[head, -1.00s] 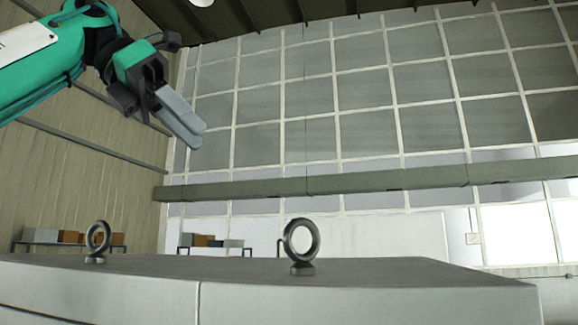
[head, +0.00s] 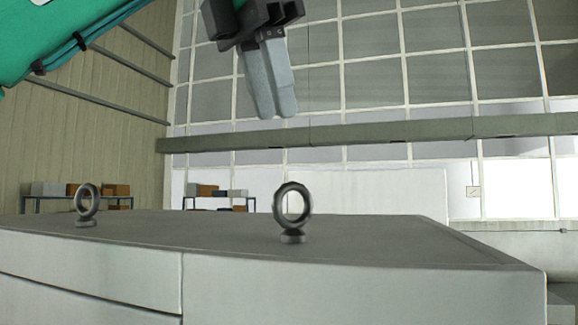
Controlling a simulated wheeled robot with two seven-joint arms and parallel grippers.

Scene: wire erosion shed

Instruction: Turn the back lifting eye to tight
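Two grey metal lifting eyes stand upright on top of a large grey machine housing (head: 380,246). The larger, nearer-looking eye (head: 292,238) is at the middle of the head view, its ring facing me. The smaller eye (head: 86,222) is to the left and looks farther off; its ring is turned more edge-on. The picture does not mark which is the back one. My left gripper (head: 276,116) hangs above the larger eye, fingers pointing down, apart from it. Its two grey fingers lie together with nothing seen between them. My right gripper is out of view.
The housing top is flat and clear around both eyes. Shelves with boxes (head: 215,192) stand far behind, with another boxed shelf (head: 75,190) at the left wall. A long beam (head: 380,132) crosses the windowed back wall.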

